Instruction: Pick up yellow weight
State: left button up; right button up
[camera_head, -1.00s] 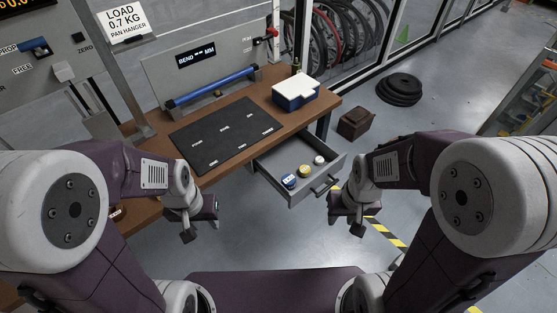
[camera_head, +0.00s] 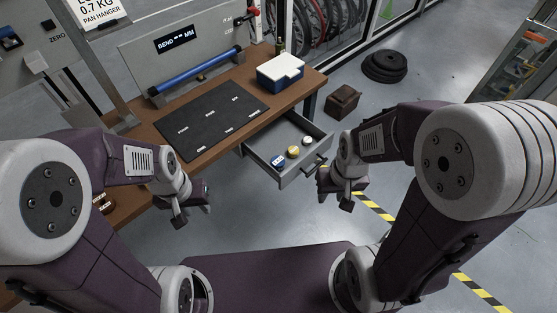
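The yellow weight (camera_head: 293,152) sits in the open grey drawer (camera_head: 264,157) below the workbench, between a blue weight (camera_head: 278,161) and a whitish weight (camera_head: 307,141). My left gripper (camera_head: 192,214) hangs in front of the bench, left of the drawer and apart from it. My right gripper (camera_head: 335,200) hangs just right of the drawer's front, apart from the weights. Nothing shows in either gripper, and the finger gaps are too small to make out.
A black mat (camera_head: 210,124) lies on the brown bench (camera_head: 147,131). A blue box with a white lid (camera_head: 280,73) stands at the bench's right end. A brown box (camera_head: 342,101) and black discs (camera_head: 385,67) are on the floor. The drawer handle (camera_head: 315,163) juts forward.

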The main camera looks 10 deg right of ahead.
aim_at(294, 151)
jog(key=i+l+z, duration=0.25)
jog(key=i+l, duration=0.4)
jog(key=i, duration=0.15)
